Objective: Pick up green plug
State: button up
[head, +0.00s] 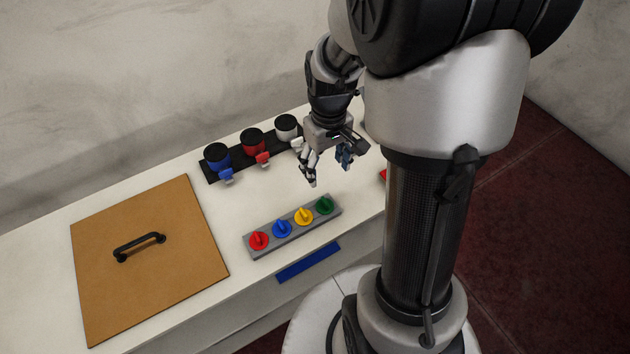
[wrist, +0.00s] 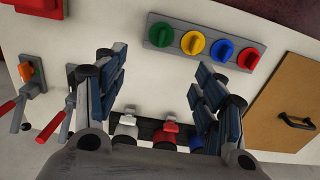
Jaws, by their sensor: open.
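The green plug (head: 324,205) is a round knob with a raised grip, seated at the right end of a grey strip (head: 262,246). In the wrist view the green plug (wrist: 161,34) is at the left end of the strip, near the top. My gripper (head: 328,172) is open and empty, above the table behind the strip and apart from the green plug. In the wrist view my gripper (wrist: 160,70) shows its two fingers spread wide, with the green plug beyond the gap between them. Nothing hides the plug.
Yellow (head: 304,216), blue (head: 282,229) and red (head: 258,240) plugs share the strip. Behind stands a black rack with blue (head: 217,157), red (head: 253,141) and white (head: 287,127) canisters. Red-handled levers (wrist: 50,123) show at the wrist view's left. A handled brown panel (head: 150,285) lies left.

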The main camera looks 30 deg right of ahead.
jog(key=b, duration=0.3)
send_near(325, 201)
jog(key=f, duration=0.5)
jog(key=shift+w+d, duration=0.15)
jog(key=shift+w, duration=0.25)
jog(key=f+b, duration=0.2)
jog(key=f, duration=0.3)
jog(key=shift+s+f, duration=0.15)
jog(key=shift+s, duration=0.05)
jog(key=c, duration=1.1)
jog(key=shift+s, duration=0.1)
jog(key=shift+c, duration=0.9)
jog(key=shift+s, duration=0.1)
jog(key=shift+c, duration=0.5)
